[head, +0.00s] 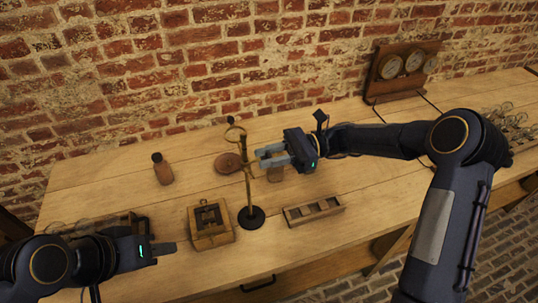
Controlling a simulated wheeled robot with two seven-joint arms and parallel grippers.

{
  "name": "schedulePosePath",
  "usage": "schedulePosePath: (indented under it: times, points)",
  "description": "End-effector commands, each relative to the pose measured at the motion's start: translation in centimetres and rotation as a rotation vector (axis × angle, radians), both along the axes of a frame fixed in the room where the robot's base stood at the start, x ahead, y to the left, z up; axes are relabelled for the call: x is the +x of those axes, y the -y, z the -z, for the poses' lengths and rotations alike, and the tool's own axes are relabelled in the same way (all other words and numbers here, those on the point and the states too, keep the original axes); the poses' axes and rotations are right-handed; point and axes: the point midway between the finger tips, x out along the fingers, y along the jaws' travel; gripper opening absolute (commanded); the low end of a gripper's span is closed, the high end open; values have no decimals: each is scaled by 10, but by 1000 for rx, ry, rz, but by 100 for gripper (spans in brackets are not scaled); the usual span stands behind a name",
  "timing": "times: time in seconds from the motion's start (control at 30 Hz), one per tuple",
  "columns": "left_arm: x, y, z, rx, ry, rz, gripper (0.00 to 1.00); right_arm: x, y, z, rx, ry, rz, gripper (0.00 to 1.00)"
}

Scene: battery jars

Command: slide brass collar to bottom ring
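A thin brass stand (249,190) rises from a round black base (251,218) near the middle of the table. A brass ring (235,134) shows at its upper part. The brass collar and the bottom ring are too small to tell apart on the rod. My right gripper (260,158) comes in from the right, its fingers apart and pointing left, with the tips close to the upper rod. I cannot tell whether they touch it. My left gripper (172,248) is low at the left, away from the stand; the gap between its fingers is hidden.
A wooden box (210,236) stands left of the base and a compartmented wooden tray (313,211) right of it. A brown bottle (163,169) and a round wooden piece (228,162) are further back. A gauge panel (402,68) and glassware (510,122) are at the right.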

Motion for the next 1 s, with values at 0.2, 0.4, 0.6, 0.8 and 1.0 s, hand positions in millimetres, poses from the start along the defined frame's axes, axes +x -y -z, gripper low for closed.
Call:
schedulePosePath:
  times: [0.2,0.4,0.6,0.8,1.0]
  points:
    - [0,0,0,0,0,0,36,0,0,0,0,1,1,0]
    - [0,0,7,0,0,0,36,0,1,12,0,-1,1,0]
    - [0,0,24,0,0,0,36,0,1,45,-1,-3,2,0]
    - [0,0,22,0,0,0,36,0,1,47,-6,-1,2,0]
    - [0,0,22,0,0,0,36,0,1,47,-8,-2,1,38]
